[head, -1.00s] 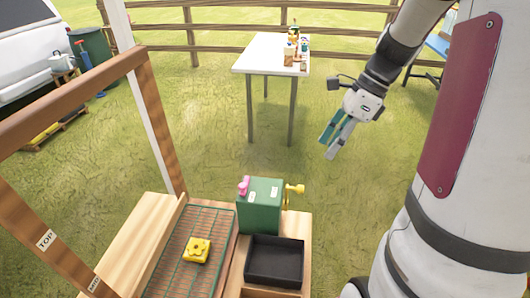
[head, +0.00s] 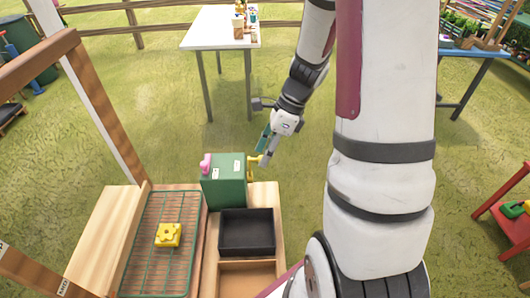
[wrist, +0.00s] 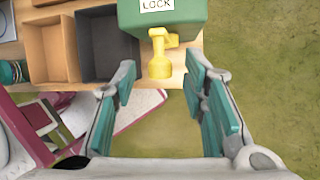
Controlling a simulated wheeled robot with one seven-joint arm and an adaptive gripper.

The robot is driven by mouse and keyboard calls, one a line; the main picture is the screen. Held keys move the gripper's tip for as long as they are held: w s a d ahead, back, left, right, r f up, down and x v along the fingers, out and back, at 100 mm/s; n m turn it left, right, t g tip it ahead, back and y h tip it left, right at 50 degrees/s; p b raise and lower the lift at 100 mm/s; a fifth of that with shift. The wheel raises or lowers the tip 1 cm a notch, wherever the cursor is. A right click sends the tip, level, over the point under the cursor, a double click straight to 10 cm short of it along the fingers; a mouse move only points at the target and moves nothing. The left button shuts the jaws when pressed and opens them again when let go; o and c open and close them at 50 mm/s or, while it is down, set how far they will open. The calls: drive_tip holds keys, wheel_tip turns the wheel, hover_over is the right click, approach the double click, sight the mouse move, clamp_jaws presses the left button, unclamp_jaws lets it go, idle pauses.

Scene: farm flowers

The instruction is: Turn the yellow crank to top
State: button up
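The yellow crank (head: 255,161) sticks out from the right side of the green box (head: 224,184). In the wrist view the crank (wrist: 159,62) shows its knob pointing toward me, below a label reading LOCK. My gripper (head: 267,150) is at the crank in the head view. In the wrist view my gripper (wrist: 160,85) is open, one teal-padded finger on each side of the knob in the picture. Neither finger visibly touches it. I cannot tell how deep the knob is between the fingers.
A pink knob (head: 205,163) sits on the box's left. A black tray (head: 247,230) stands in front of the box. A yellow piece (head: 168,235) lies on the green rack (head: 142,272) to the left.

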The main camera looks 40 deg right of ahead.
drive_tip(key=shift+a+f, duration=0.1)
drive_tip(key=shift+f, duration=0.2)
clamp_jaws()
drive_tip(key=shift+w, duration=0.1)
